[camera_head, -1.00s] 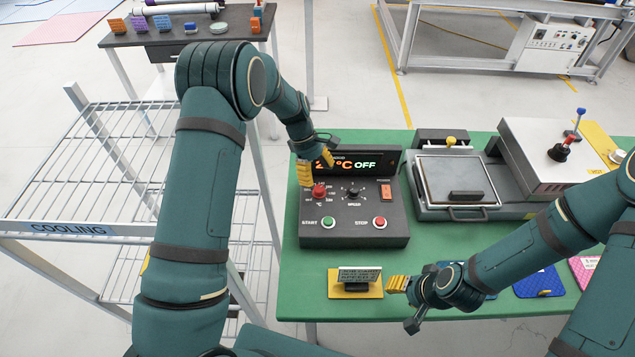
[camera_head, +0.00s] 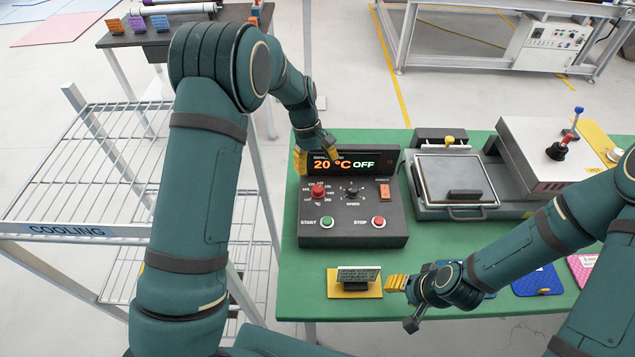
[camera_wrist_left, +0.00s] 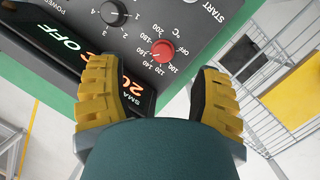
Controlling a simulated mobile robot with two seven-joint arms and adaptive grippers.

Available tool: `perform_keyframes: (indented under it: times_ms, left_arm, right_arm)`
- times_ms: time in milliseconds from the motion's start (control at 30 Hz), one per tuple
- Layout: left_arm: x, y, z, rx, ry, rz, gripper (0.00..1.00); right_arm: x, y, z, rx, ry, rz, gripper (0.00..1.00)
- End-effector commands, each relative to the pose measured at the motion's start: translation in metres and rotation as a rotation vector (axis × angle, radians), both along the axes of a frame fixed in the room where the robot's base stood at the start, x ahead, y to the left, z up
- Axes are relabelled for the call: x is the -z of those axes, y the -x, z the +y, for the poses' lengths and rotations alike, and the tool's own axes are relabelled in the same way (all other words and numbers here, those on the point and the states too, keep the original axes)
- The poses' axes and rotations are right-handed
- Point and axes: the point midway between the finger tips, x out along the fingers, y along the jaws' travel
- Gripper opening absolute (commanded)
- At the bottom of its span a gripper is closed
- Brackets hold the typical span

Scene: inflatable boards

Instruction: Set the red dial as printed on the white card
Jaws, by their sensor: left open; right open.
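The red dial (camera_head: 317,190) sits at the left of the dark control box (camera_head: 352,215), ringed by temperature marks. In the left wrist view the red dial (camera_wrist_left: 163,51) lies between and beyond my fingertips, with OFF and numbers around it; its exact setting is unclear. The display (camera_head: 345,164) reads 20 °C OFF. My left gripper (camera_head: 317,159) is open and empty, above the dial and in front of the display's left part. My right gripper (camera_head: 394,283) is open beside the card, apparently empty.
The box also has a black speed knob (camera_head: 352,193), an orange power switch (camera_head: 385,191), a green start button (camera_head: 327,222) and a red stop button (camera_head: 378,222). A press (camera_head: 450,185) stands right. A wire cooling rack (camera_head: 75,230) stands left.

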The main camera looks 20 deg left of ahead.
Motion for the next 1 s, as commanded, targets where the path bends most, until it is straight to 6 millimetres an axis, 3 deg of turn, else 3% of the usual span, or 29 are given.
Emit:
perform_keyframes:
  times_ms: [300,500,767,1000]
  left_arm:
    - [-0.017,0.001,-0.004,0.671,-0.096,-0.179,0.65]
    - [-0.027,0.000,-0.004,0.999,-0.141,-0.236,0.65]
    - [-0.027,-0.001,-0.003,1.140,-0.159,-0.252,0.65]
    - [0.007,0.000,-0.003,1.137,-0.157,-0.247,0.65]
  right_arm:
    - [-0.002,0.000,0.000,0.000,0.000,0.000,0.47]
    - [-0.003,0.000,0.000,0.000,-0.001,0.000,0.47]
    - [-0.003,0.000,0.000,0.000,-0.001,0.000,0.47]
    - [-0.003,0.000,0.000,0.000,-0.001,0.000,0.47]
